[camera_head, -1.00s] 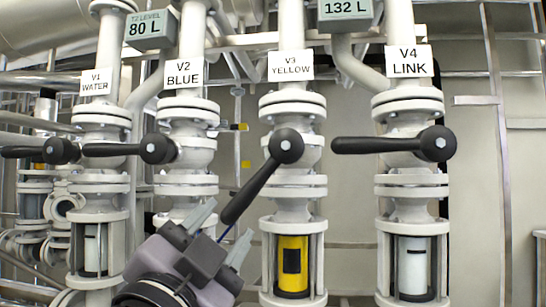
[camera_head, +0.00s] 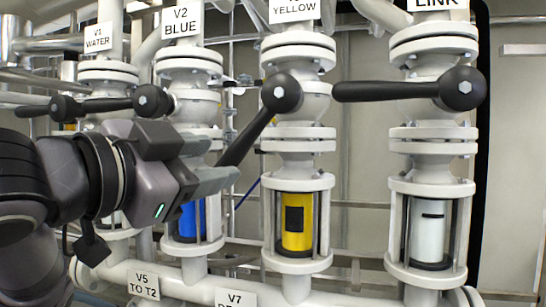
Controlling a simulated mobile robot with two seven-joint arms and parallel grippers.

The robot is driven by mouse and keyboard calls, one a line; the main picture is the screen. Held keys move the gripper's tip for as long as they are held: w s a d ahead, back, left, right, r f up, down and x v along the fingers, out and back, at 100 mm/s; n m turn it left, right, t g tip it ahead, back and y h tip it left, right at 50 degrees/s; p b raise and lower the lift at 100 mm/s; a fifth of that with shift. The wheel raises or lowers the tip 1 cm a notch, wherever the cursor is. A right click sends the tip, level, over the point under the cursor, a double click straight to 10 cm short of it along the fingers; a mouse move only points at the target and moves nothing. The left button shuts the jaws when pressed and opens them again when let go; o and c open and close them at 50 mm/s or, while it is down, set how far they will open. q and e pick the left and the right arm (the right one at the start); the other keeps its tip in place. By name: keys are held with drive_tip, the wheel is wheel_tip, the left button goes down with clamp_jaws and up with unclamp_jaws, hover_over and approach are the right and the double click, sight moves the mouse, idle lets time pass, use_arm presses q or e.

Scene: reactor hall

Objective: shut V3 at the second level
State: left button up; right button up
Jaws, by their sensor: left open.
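The V3 valve, labelled YELLOW on a sign (camera_head: 294,10) cut by the top edge, has a black lever (camera_head: 253,122). The lever slants down and left from its round hub. Below the valve is a sight glass with a yellow fill (camera_head: 297,240) and a black mark. My left gripper (camera_head: 228,161) is open, coming in from the left, with its fingertips at the lever's lower end. The lever end appears between the fingers; I cannot tell whether they touch it. My right gripper is out of view.
V4's lever (camera_head: 385,91) points left, level, to the right of V3. V2's lever (camera_head: 125,104) also points left, just above my gripper. Lower pipes carry signs V5 TO T2 (camera_head: 143,283) and V7 (camera_head: 236,299). Free room lies in front of V3 and V4.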

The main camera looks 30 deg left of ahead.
sight(226, 157)
use_arm(q)
drive_tip(key=shift+w+a+r+p, duration=0.1)
drive_tip(key=shift+w+p, duration=0.75)
drive_tip(key=shift+p, duration=0.05)
drive_tip(key=shift+w+p, duration=1.15)
drive_tip(key=shift+p, duration=0.05)
drive_tip(key=shift+w+p, duration=0.45)
drive_tip(key=shift+w, duration=1.05)
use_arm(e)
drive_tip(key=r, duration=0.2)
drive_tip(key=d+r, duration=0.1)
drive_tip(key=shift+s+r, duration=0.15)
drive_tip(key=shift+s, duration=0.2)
use_arm(q)
drive_tip(key=shift+c, duration=0.7)
clamp_jaws()
